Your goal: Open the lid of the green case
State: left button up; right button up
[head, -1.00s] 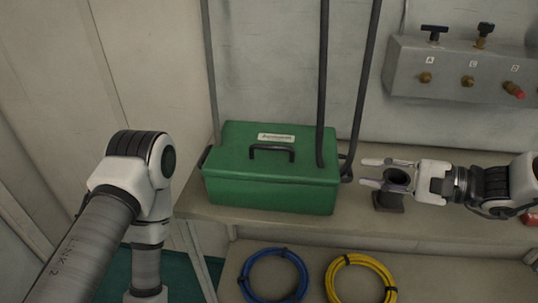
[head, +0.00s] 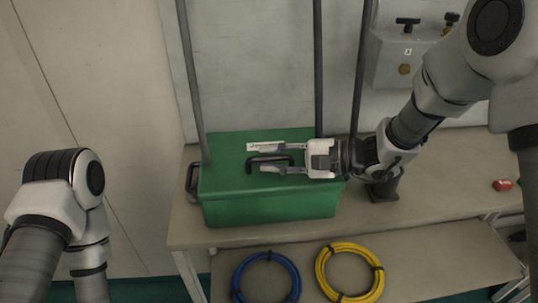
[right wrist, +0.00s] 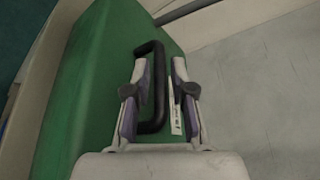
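The green case (head: 270,208) stands on the bench with its lid (head: 225,150) shut. A black handle (head: 256,166) sits on top of the lid, with a white label (head: 262,146) behind it. My right gripper (head: 263,159) is open over the lid, its two fingers reaching left on either side of the handle. In the right wrist view the handle (right wrist: 157,115) shows between and partly behind the open fingers (right wrist: 159,64). I cannot tell whether the fingers touch it. My left gripper is out of view; only left arm links show.
Dark upright bars (head: 318,70) stand close around the case. A dark holder (head: 383,189) is on the bench (head: 440,180) to its right, and a red object (head: 502,185) further right. A valve panel (head: 390,62) hangs behind. Blue (head: 236,277) and yellow (head: 322,267) hose coils lie on the lower shelf.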

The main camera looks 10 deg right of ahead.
jog(key=shift+w+a, duration=0.1)
jog(key=shift+a, duration=0.2)
jog(key=shift+d, duration=0.25)
grip_shut()
jog(key=shift+r, duration=0.1)
jog(key=shift+w+r+p, duration=0.1)
jog(key=shift+r+p, duration=0.35)
jog(key=shift+p, duration=0.15)
jog(key=w+r+m+g+h+p, duration=0.1)
jog(key=w+r+m+g+p, duration=0.2)
jog(key=p, duration=0.8)
jog(key=shift+w+r+m+p, duration=0.35)
jog(key=shift+w+r+m, duration=0.85)
jog(key=shift+r, duration=0.9)
jog(key=shift+w, duration=0.15)
